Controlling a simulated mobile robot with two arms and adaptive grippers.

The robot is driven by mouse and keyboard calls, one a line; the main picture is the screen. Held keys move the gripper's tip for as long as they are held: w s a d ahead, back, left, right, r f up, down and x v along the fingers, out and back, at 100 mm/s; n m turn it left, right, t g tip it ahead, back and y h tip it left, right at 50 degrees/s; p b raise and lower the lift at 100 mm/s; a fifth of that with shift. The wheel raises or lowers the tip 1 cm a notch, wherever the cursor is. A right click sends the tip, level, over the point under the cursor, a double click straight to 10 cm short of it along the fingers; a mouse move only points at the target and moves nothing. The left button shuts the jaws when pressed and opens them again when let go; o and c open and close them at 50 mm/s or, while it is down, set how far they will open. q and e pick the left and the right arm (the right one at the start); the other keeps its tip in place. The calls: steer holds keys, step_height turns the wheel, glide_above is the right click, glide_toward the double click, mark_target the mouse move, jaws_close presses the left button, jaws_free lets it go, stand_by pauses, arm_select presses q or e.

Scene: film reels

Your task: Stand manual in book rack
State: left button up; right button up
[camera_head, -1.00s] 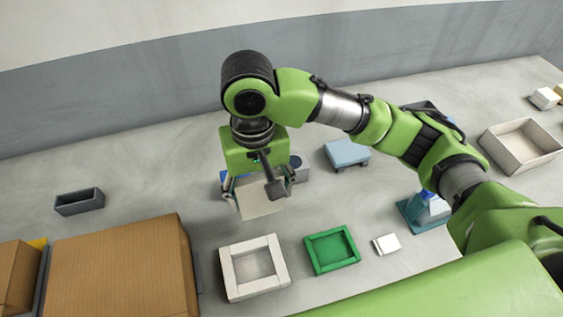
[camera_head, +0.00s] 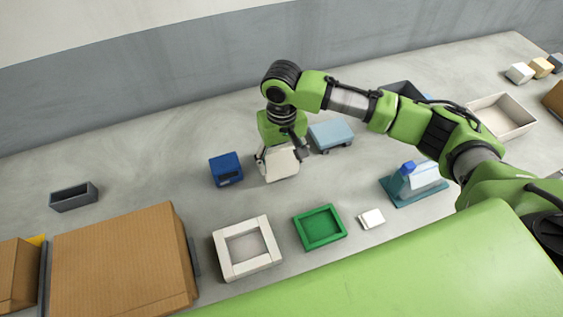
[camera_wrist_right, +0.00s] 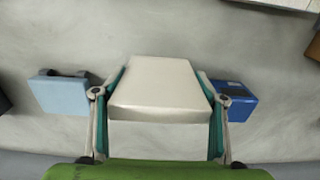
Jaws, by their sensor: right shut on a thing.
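A cream-coloured, thick book-like block (camera_head: 281,166), which I take to be the manual, is between the fingers of my right gripper (camera_head: 282,156). In the right wrist view the same block (camera_wrist_right: 160,88) is clamped from both sides by the fingers (camera_wrist_right: 162,100). It hangs over the grey table, and I cannot tell whether it touches it. A narrow dark grey open holder (camera_head: 74,196) at the left could be the book rack, but I cannot be sure. My left gripper is not in view.
A blue box (camera_head: 226,169) stands left of the block and a light-blue cart-like piece (camera_head: 331,136) right of it. A white square frame (camera_head: 228,264), green tray (camera_head: 340,236) and large cardboard box (camera_head: 120,262) are in front. Bare table lies between the grey holder and blue box.

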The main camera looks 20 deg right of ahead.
steer(key=shift+s+f, duration=0.1)
steer(key=shift+f, duration=1)
steer(key=shift+a, duration=0.1)
steer(key=o, duration=1.2)
steer(key=shift+f, duration=0.1)
